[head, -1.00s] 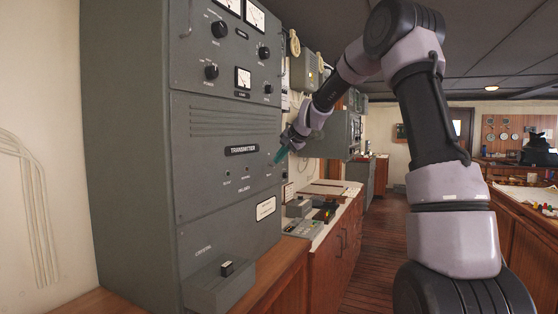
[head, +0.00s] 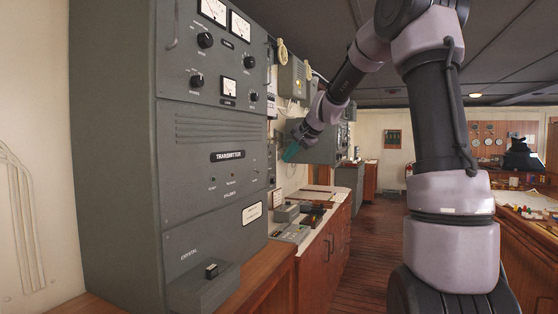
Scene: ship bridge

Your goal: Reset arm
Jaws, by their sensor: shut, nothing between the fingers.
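My arm rises on the right of the head view and bends over to the left. Its gripper (head: 290,153), with teal fingers, is shut and empty. It hangs in the air just right of the grey transmitter cabinet (head: 212,190) in the picture. A gap shows between the fingertips and the cabinet's front edge.
A wooden counter (head: 322,240) with grey devices (head: 291,232) on top runs along the left wall beyond the cabinet. A wooden table (head: 535,225) with small coloured items stands at the right. The plank floor (head: 372,255) between them is clear.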

